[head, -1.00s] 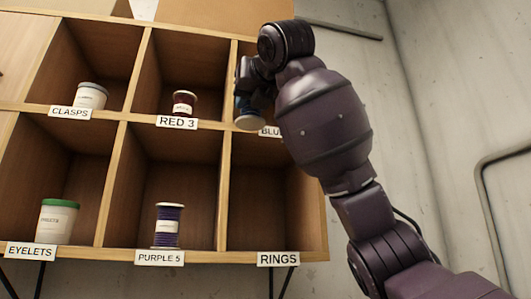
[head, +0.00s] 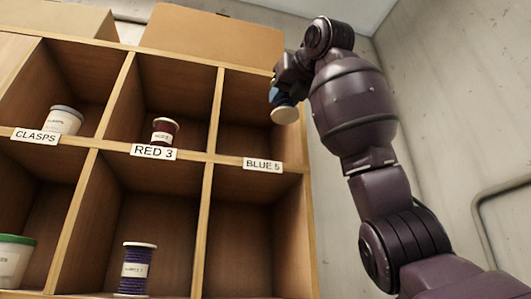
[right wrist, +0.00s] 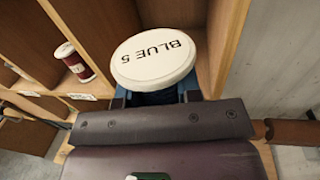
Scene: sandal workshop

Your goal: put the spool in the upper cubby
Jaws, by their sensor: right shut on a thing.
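My right gripper (head: 281,88) is shut on the blue spool (head: 285,114), whose white end faces down in the head view. In the right wrist view the spool's white end disc (right wrist: 153,57) reads "BLUE 5", and the two fingers sit on either side of its blue body. The upper cubby (head: 243,120) with the "BLUE 5" label (head: 262,163) looks empty where it shows. The held spool overlaps its upper right side in the head view; I cannot tell how far in front it is. My left gripper is not in view.
The neighbouring upper cubbies hold a red spool (head: 165,131) and a white jar (head: 63,120). Below are a purple spool (head: 136,268) and a green-lidded jar (head: 13,262). Wooden dividers and front edges bound the cubbies. Cardboard boxes (head: 212,40) lie on top.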

